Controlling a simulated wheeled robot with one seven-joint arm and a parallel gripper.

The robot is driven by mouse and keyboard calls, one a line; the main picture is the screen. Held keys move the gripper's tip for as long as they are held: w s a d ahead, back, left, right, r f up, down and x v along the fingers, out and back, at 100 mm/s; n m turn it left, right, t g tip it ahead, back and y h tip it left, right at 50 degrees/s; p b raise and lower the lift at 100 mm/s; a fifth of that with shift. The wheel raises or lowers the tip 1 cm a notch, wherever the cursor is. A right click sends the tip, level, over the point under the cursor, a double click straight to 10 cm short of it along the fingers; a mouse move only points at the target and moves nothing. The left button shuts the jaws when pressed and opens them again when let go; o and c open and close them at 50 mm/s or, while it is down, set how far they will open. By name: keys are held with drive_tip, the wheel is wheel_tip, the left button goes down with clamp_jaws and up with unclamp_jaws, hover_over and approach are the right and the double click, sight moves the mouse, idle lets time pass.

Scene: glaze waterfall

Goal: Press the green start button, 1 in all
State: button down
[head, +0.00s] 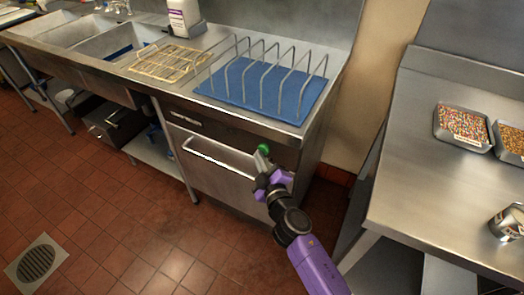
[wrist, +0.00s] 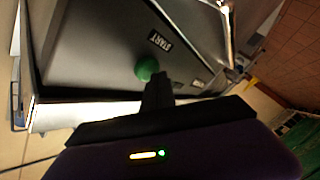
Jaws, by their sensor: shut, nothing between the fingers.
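The green start button (wrist: 147,68) is on the dark front panel of the undercounter machine, beside a START label (wrist: 161,41). My gripper (wrist: 158,88) is shut and empty, with its fingertips right by the button's edge in the wrist view. I cannot tell whether they touch it. In the head view the green button (head: 264,148) shows just above my gripper (head: 263,158). The machine (head: 215,160) has a steel door with a bar handle.
A blue mat (head: 235,82) with a wire rack lies on the counter above. A steel table (head: 420,190) with sprinkle trays (head: 463,125) and a can (head: 508,222) stands at the right. The tiled floor (head: 120,215) is open at the left, with a drain (head: 36,263).

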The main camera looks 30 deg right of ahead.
drive_tip(key=shift+w+d, duration=0.15)
drive_tip(key=shift+d, duration=0.1)
drive_tip(key=shift+a, duration=0.15)
idle(0.4)
drive_tip(key=shift+s+a+b, duration=0.35)
drive_tip(key=shift+s+a, duration=0.2)
drive_tip(key=shift+a, duration=0.05)
drive_tip(key=shift+a, duration=0.1)
drive_tip(key=s+a+b, duration=0.1)
drive_tip(key=a, duration=0.1)
drive_tip(key=s+a+b, duration=0.1)
drive_tip(key=s+a, duration=0.1)
idle(0.3)
idle(0.7)
